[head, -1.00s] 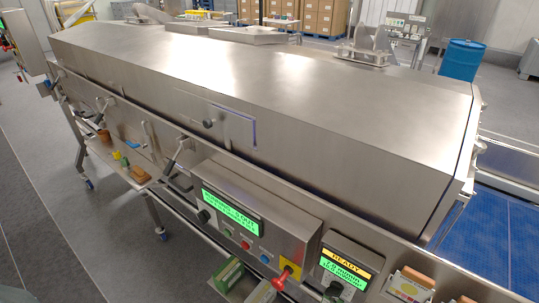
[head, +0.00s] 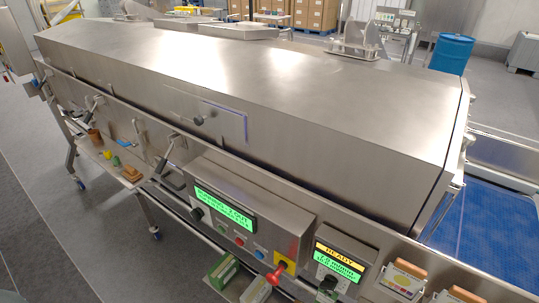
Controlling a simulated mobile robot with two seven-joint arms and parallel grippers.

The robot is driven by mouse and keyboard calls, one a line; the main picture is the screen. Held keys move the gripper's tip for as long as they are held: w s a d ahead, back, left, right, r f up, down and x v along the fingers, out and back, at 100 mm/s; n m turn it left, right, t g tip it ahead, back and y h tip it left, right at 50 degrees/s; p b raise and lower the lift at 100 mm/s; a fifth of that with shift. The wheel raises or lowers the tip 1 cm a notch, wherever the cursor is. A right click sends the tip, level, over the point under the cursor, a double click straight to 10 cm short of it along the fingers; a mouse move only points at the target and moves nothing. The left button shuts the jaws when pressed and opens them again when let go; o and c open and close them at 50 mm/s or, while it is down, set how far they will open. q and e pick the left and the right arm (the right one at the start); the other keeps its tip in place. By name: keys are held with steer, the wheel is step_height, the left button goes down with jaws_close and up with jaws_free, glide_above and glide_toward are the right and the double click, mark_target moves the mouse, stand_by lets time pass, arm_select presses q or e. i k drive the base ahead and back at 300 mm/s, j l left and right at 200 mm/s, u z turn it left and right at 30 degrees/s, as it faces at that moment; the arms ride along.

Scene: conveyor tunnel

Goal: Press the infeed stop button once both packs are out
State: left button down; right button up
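A long steel tunnel (head: 300,100) with a closed hood fills the middle of the head view. On its near side a control panel (head: 285,222) carries a lit green display (head: 225,208) and a row of small buttons, among them a red button (head: 240,242) and a blue button (head: 260,253). A larger red knob (head: 276,275) sits by a yellow plate at the panel's right end. Labels are too small to read, so I cannot tell which is the infeed stop. I cannot identify the two packs. Neither gripper is in view.
A blue belt (head: 490,228) lies at the tunnel's right end. A side shelf (head: 110,165) holds small coloured items. Floor at left is clear.

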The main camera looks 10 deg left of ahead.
mark_target(237, 240)
steer(key=u, duration=0.65)
steer(key=i+l+u, duration=0.1)
steer(key=i+l, duration=0.05)
steer(key=i, duration=0.05)
